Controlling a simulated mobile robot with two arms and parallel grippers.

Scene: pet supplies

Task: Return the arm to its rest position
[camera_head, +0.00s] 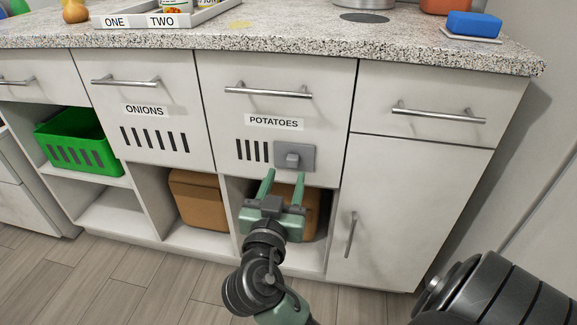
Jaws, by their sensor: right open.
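My right gripper (284,182) has green fingers set apart, with nothing between them. It is in front of the cabinet, just below the grey latch plate (294,157) on the drawer labelled POTATOES (276,92). The fingers look apart from the latch knob, though the exact gap in depth is hard to tell. The POTATOES drawer is closed. My right arm (262,285) reaches up from the bottom of the picture. My left gripper is not in view.
The drawer labelled ONIONS (142,88) is closed. Open shelves below hold a green basket (78,141) and brown boxes (197,198). The granite counter (290,38) carries a divided tray (163,18) and a blue sponge (473,24). Wooden floor (100,287) lies clear at lower left.

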